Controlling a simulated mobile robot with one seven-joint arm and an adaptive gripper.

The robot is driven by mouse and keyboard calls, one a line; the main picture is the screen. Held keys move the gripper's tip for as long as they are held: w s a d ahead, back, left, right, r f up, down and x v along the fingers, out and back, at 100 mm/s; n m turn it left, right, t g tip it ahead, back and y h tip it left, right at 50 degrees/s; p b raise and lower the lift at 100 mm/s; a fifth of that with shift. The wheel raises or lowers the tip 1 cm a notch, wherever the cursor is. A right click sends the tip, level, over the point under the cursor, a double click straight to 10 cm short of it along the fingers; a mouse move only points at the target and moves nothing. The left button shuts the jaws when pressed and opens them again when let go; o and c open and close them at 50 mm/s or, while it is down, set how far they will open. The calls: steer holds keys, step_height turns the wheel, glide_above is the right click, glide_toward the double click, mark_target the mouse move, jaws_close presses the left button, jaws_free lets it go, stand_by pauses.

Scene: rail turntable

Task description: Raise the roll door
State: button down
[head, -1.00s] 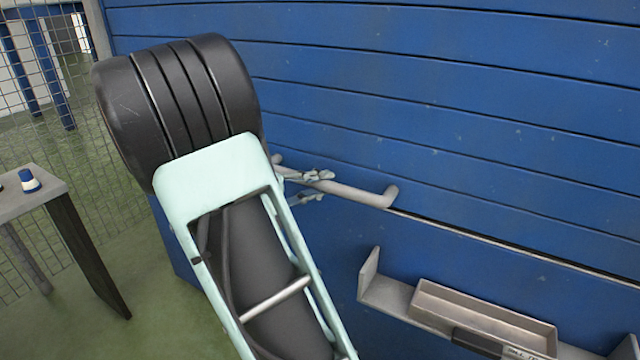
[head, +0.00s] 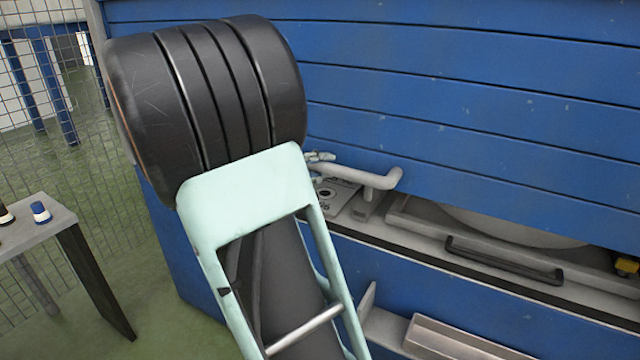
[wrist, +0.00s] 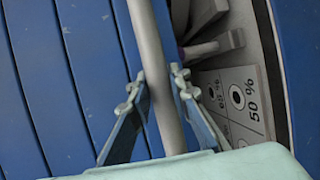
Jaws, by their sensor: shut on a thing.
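The blue slatted roll door (head: 480,120) is partly raised, with a gap along its lower edge. A grey bar handle (head: 372,178) runs along the bottom of the door. My gripper (head: 320,157) is shut on this handle at its left part; my own arm hides most of the gripper in the head view. In the wrist view the handle (wrist: 150,50) passes between the two fingers of my gripper (wrist: 156,88). The door slats (wrist: 60,80) lie to the left there.
Inside the gap show a black grip bar (head: 505,262), a grey disc (head: 510,226), a yellow item (head: 627,265) and a plate marked 50 % (wrist: 238,100). A grey tray (head: 455,340) sits below the opening. A small table (head: 45,225) stands at left by a mesh fence.

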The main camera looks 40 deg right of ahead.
steer(key=p, duration=1.4)
glide_toward(346, 22)
steer(key=d, duration=0.4)
steer(key=shift+f, duration=0.2)
steer(key=c, duration=1.8)
jaws_free()
steer(key=shift+f, duration=0.1)
steer(key=shift+o, duration=0.2)
steer(key=a+r, duration=0.2)
steer(key=a, duration=1)
steer(key=shift+w+d, duration=0.1)
